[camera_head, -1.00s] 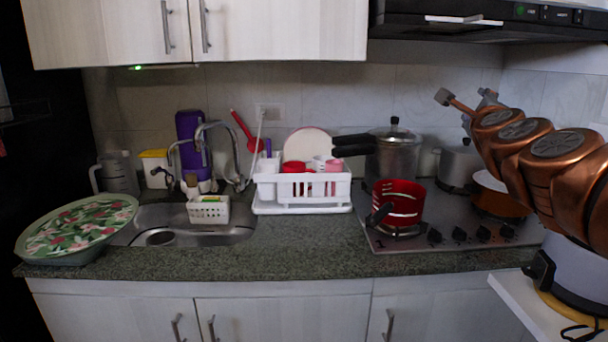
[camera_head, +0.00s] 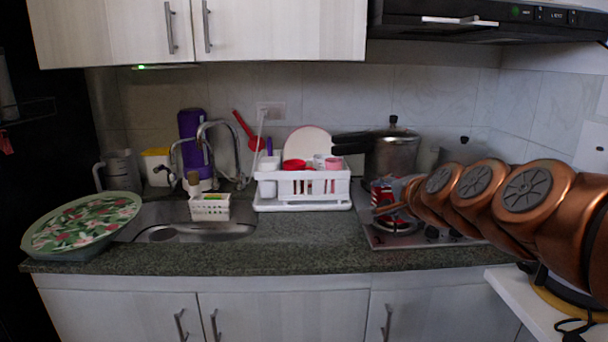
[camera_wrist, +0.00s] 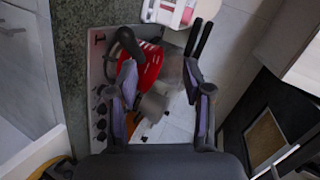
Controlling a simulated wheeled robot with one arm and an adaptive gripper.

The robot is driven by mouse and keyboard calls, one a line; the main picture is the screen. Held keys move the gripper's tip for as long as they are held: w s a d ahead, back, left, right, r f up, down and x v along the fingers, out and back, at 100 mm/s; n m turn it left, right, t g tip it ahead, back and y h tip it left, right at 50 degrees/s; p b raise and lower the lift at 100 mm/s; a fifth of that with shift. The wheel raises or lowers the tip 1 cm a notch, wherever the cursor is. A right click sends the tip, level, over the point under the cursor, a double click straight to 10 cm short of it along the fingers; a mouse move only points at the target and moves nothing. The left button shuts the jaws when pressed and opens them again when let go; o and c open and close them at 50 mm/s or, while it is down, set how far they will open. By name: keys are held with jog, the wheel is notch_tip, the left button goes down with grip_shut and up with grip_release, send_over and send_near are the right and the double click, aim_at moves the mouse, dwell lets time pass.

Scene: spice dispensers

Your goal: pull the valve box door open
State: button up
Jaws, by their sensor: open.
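I cannot make out a valve box for certain in either view. A pale panel (camera_head: 594,146) with small dark marks is cut off on the wall at the right edge of the head view; I cannot tell whether it is the valve box. My gripper (camera_head: 382,211) reaches in from the right, in front of the red pot (camera_head: 381,190) on the stove. In the wrist view my gripper (camera_wrist: 160,80) has its two fingers spread apart. The red pot (camera_wrist: 148,66) shows between and beyond them, and nothing is visibly held.
The stove (camera_head: 375,237) lies below my arm. A white dish rack (camera_head: 303,205) stands left of it, and a pressure cooker (camera_head: 393,155) behind. The range hood (camera_head: 470,30) hangs above. A white side surface (camera_head: 515,285) is at the lower right. The front-middle counter is clear.

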jog(key=s+a+f+n+g, duration=0.2)
jog(key=s+f+n+g, duration=0.15)
jog(key=s+f, duration=0.4)
jog(key=s+a+f+n+g, duration=0.3)
jog(key=s+f+g, duration=0.1)
jog(key=s+f, duration=0.35)
jog(key=s+d+f+n+g+h, duration=0.1)
jog(key=s+d+f+n+g, duration=0.2)
jog(key=s, duration=0.4)
jog(key=s+f+n+g, duration=0.2)
jog(key=s+f, duration=0.4)
jog(key=s, duration=0.2)
jog(key=s+d+f+n+g+h, duration=0.1)
jog(key=s+d+g+h, duration=0.2)
jog(key=s, duration=0.7)
notch_tip(320, 180, up, 13)
jog(key=w+y+p, duration=0.1)
jog(key=p, duration=1.2)
jog(key=shift+d, duration=0.35)
jog(key=shift+w+t, duration=0.1)
jog(key=shift+t, duration=0.15)
jog(key=shift+c, duration=0.3)
